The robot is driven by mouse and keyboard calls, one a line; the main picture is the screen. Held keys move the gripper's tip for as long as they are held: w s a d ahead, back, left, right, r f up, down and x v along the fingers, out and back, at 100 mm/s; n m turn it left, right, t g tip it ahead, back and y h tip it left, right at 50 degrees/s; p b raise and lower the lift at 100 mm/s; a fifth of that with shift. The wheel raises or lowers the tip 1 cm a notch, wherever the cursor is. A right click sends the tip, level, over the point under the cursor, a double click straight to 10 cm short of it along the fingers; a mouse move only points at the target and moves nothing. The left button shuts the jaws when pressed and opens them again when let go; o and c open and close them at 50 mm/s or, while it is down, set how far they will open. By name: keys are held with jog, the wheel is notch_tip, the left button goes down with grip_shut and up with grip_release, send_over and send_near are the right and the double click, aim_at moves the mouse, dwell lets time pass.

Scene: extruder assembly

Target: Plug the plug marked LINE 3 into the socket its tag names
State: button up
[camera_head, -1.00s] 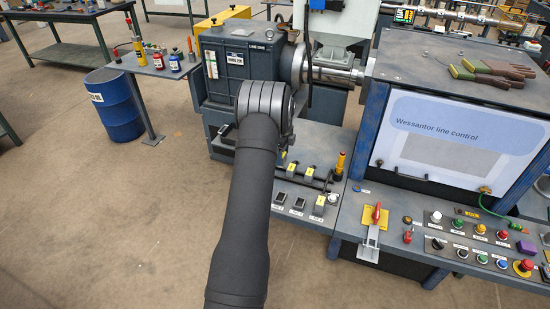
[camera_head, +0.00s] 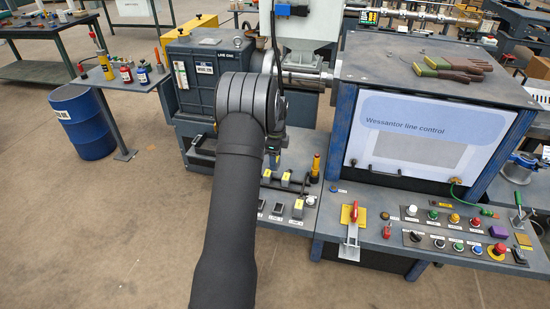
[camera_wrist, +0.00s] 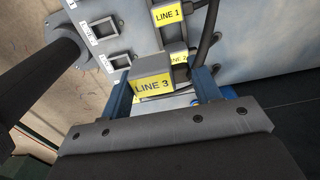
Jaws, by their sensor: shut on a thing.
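In the wrist view my gripper (camera_wrist: 163,90) has its blue fingers shut on the sides of a grey plug with a yellow LINE 3 tag (camera_wrist: 153,85). A plug tagged LINE 1 (camera_wrist: 168,14) and one tagged LINE 2 (camera_wrist: 178,57) show behind it. Two dark square sockets (camera_wrist: 101,30) (camera_wrist: 118,61) with small white labels, too small to read, lie on the grey panel at upper left. In the head view these sockets (camera_head: 277,208) are near the panel's front edge, with a yellow-marked plug (camera_head: 298,206) beside them. My arm hides most of my gripper there.
Yellow-marked plugs (camera_head: 286,178) stand behind the sockets. An orange cylinder (camera_head: 316,167) stands to their right. A red-handled lever (camera_head: 354,212) and a button console (camera_head: 450,238) lie farther right. A dark cable (camera_wrist: 211,32) runs beside the held plug in the wrist view.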

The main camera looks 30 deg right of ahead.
jog(key=s+a+f, duration=0.3)
jog(key=s+a, duration=0.1)
jog(key=s, duration=0.5)
jog(key=shift+s+f, duration=0.1)
jog(key=shift+f, duration=0.05)
jog(key=shift+f, duration=2.8)
jog(key=shift+f, duration=1)
jog(key=o, duration=1.1)
